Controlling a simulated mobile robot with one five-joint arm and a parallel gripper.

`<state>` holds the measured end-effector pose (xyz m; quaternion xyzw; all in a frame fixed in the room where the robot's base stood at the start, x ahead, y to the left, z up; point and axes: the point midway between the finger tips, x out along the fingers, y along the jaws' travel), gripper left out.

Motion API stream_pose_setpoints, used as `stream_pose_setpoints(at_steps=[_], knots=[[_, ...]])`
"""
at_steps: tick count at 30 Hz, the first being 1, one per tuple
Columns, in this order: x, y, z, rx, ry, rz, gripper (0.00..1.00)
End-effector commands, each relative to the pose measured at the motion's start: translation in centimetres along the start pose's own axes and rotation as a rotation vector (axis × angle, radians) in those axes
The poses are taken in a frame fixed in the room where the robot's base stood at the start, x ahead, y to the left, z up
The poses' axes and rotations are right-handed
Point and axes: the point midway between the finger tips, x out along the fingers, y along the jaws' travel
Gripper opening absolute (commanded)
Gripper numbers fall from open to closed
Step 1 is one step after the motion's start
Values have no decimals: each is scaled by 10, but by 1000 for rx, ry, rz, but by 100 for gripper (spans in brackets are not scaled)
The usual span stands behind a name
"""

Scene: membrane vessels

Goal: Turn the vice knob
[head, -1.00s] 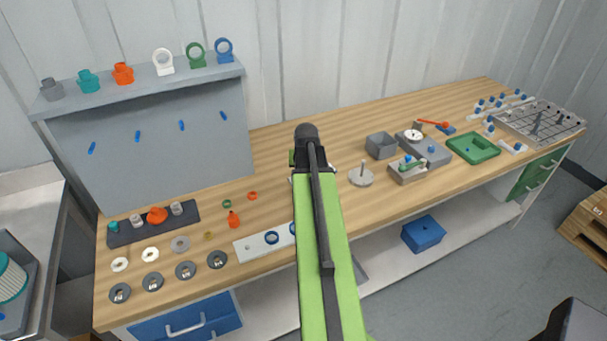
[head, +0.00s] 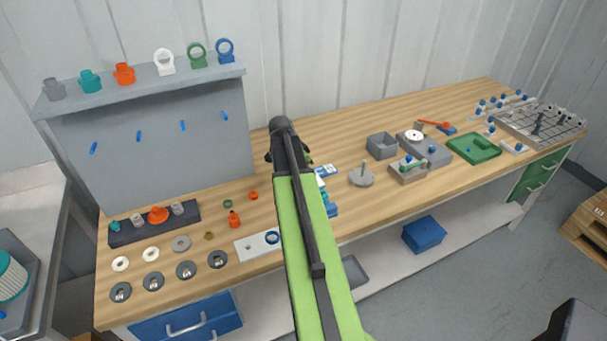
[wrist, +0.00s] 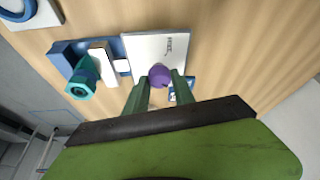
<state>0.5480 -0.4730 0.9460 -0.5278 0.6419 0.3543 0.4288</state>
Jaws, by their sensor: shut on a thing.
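In the wrist view a small blue vice (wrist: 62,58) with a white jaw piece lies beside a white plate (wrist: 158,46). A teal hollow part (wrist: 82,80) sits at the vice's near side. A round purple knob (wrist: 159,72) shows at the plate's near edge. My gripper (wrist: 161,82) has its two green fingers on either side of the purple knob and is shut on it. In the head view my arm partly covers the vice, whose blue parts (head: 331,209) show just right of my arm.
A white strip with a blue ring (head: 258,246) lies left of my arm. A grey disc with a pin (head: 361,179), a grey box (head: 381,146) and a green tray (head: 474,148) stand to the right. A grey panel with a shelf (head: 150,130) rises at the back left.

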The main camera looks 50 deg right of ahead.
Motion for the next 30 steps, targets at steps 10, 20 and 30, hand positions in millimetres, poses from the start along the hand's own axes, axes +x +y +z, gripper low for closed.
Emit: stream_pose_setpoints(at_steps=[10,20,30], knots=[[-1,-9,3,184,-5,64,0],[-1,-8,2,250,-5,91,0],[-1,-8,2,254,-4,93,0]])
